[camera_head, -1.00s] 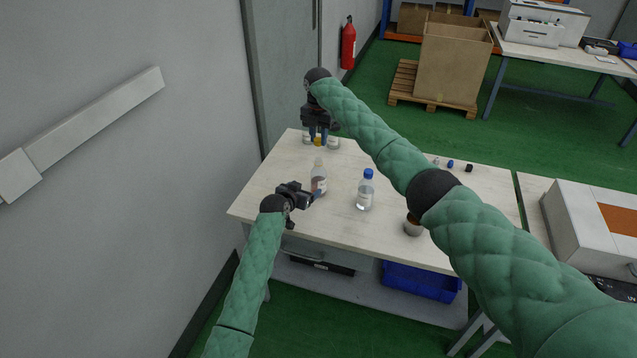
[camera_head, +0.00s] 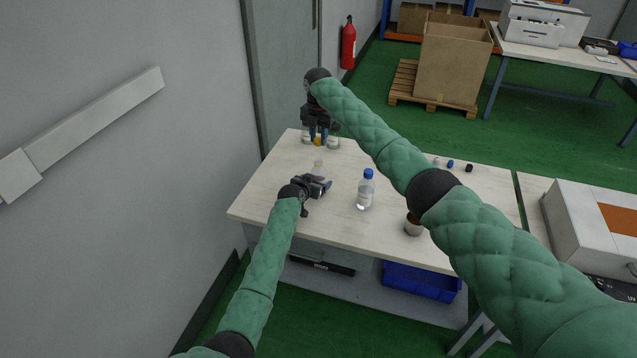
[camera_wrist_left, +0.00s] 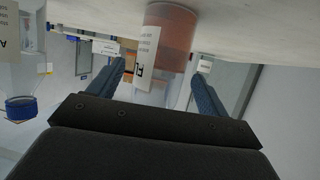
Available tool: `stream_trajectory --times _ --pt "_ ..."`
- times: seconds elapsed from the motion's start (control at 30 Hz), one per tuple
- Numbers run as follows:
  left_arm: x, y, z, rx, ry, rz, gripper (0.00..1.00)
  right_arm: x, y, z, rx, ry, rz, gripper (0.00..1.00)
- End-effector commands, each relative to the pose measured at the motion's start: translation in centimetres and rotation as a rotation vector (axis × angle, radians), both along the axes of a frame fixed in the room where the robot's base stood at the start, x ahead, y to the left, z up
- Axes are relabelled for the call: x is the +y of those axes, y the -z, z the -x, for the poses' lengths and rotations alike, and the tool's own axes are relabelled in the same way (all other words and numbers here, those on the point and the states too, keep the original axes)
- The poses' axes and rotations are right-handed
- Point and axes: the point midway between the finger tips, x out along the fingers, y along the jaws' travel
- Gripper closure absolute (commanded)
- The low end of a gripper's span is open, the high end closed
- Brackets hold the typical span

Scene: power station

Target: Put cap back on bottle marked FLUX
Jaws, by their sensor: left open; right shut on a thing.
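In the left wrist view the bottle (camera_wrist_left: 172,45) appears upside down, with reddish liquid and a label of which "FL" partly reads. My left gripper (camera_head: 327,184) is open, with its fingers (camera_wrist_left: 157,80) on either side of this bottle; contact cannot be told. Whether that is a cap is too small to tell.
A blue-capped bottle (camera_head: 366,190) stands right of my left gripper. Small bottles (camera_head: 333,144) stand near my right gripper. Several small caps (camera_head: 450,164) lie at the back right. A cup-like container (camera_head: 412,228) is near the front edge, beside my right arm.

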Motion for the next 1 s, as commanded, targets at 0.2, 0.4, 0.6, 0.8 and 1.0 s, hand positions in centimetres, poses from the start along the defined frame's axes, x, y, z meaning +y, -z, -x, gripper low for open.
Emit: stream_trajectory --times 0.2,0.4,0.6,0.8,1.0 --pt "-0.7 0.6 -1.4 0.000 0.000 0.001 0.22 0.0 0.0 0.0 0.000 0.000 0.000 0.93" --pt "-0.8 0.8 -1.6 0.000 0.000 0.000 0.22 0.0 0.0 0.0 0.000 0.000 0.000 0.93" --pt "-0.8 0.8 -1.6 0.000 0.000 0.000 0.22 0.0 0.0 0.0 0.000 0.000 0.000 0.93" --pt "-0.8 0.8 -1.6 0.000 0.000 0.000 0.61 0.0 0.0 0.0 0.000 0.000 0.000 0.93" --pt "-0.8 0.8 -1.6 0.000 0.000 0.000 0.89 0.0 0.0 0.0 0.000 0.000 0.000 0.93"
